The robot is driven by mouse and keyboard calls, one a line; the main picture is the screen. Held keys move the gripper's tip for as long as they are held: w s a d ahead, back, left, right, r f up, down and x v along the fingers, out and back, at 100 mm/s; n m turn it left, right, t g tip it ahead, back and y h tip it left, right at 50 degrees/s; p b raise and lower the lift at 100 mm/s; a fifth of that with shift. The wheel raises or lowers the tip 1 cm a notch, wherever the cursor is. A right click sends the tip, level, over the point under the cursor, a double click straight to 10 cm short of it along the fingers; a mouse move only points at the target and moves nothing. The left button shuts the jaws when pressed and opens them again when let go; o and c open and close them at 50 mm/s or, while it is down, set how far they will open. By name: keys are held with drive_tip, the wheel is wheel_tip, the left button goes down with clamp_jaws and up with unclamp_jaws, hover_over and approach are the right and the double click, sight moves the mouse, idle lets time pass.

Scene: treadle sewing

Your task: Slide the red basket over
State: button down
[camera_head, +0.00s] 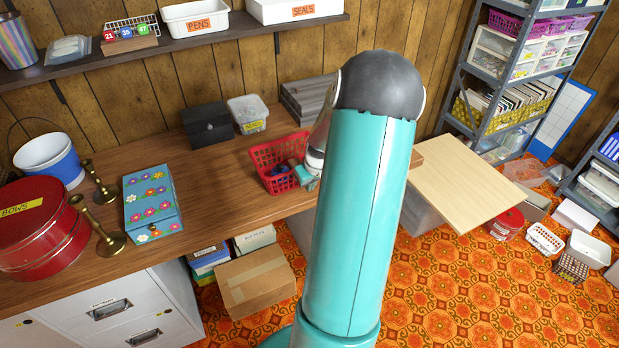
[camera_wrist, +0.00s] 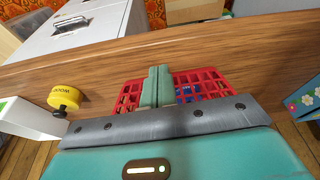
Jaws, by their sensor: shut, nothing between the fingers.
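The red basket (camera_head: 279,163) is a plastic lattice basket on the wooden tabletop, with something dark blue inside. My arm hides its right side in the head view. My gripper (camera_head: 306,176) is at the basket's front right, and its fingers overlap the basket in the picture. In the wrist view the gripper (camera_wrist: 158,84) is shut, with its two green fingers together in front of the red basket (camera_wrist: 203,83). Nothing shows between the fingers. I cannot tell whether they touch the basket.
A flowered blue box (camera_head: 152,204), brass candlesticks (camera_head: 107,236) and a red tin (camera_head: 36,228) stand left on the table. A black box (camera_head: 207,124), a labelled clear tub (camera_head: 248,113) and grey stacked slabs (camera_head: 303,98) are behind the basket. Bare tabletop lies left of it.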

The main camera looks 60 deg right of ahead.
drive_tip(key=x, duration=0.3)
drive_tip(key=shift+w+d, duration=0.15)
drive_tip(key=shift+w, duration=0.1)
drive_tip(key=shift+w+d+r, duration=0.1)
drive_tip(key=shift+w+d, duration=0.15)
drive_tip(key=shift+w, duration=0.3)
drive_tip(key=shift+w+d, duration=0.25)
drive_tip(key=shift+w, duration=0.3)
drive_tip(key=shift+w+d, duration=0.2)
drive_tip(key=shift+w, duration=0.2)
